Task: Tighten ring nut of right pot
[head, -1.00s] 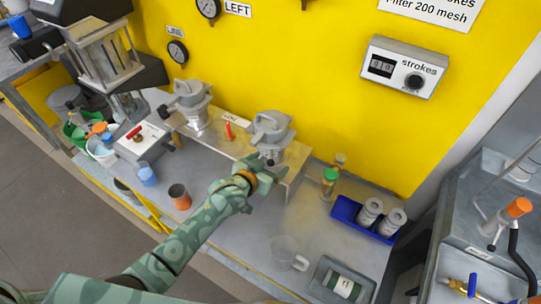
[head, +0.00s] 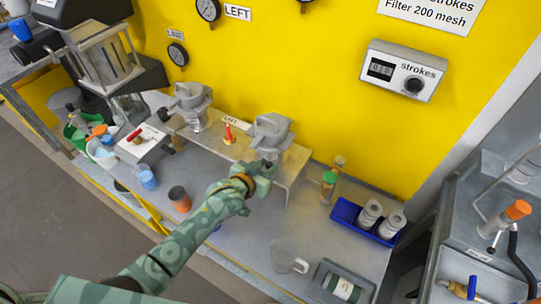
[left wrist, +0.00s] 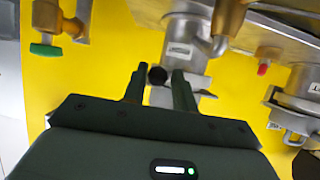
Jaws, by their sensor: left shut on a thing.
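The right pot (head: 270,133) is a grey metal pot with a clamped lid on the metal stand. It also shows in the left wrist view (left wrist: 187,40), with a small white label. A dark round knob (left wrist: 157,75) sits at its near side, between my left fingertips. My left gripper (head: 266,170) is at the front of the right pot, and in the left wrist view (left wrist: 158,84) its two fingers are shut on the knob. The ring nut itself is hard to make out. The left pot (head: 190,102) stands on the same stand. My right gripper is out of view.
The metal stand (head: 293,180) carries both pots and a red lever (head: 228,134). The yellow wall (head: 310,90) rises behind.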

